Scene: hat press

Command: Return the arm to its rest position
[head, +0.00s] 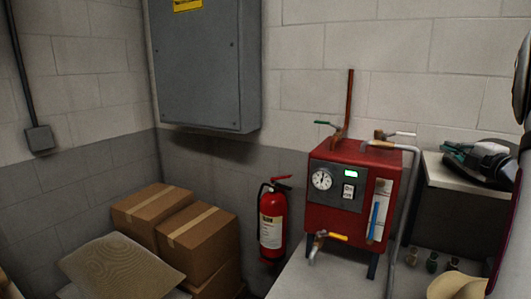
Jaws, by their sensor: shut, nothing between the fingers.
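Only a pale part of my arm with dark trim shows, cut off at the right edge of the head view. My gripper cannot be made out in this frame, so its place relative to the things around it is hidden. No object is seen held by the arm.
A red machine (330,212) with a gauge, pipes and levers stands on a pale bench (318,280). A dark and green tool (485,160) lies on a stand at right. A fire extinguisher (271,222), cardboard boxes (198,238) and a grey wall cabinet (205,65) are left of the machine.

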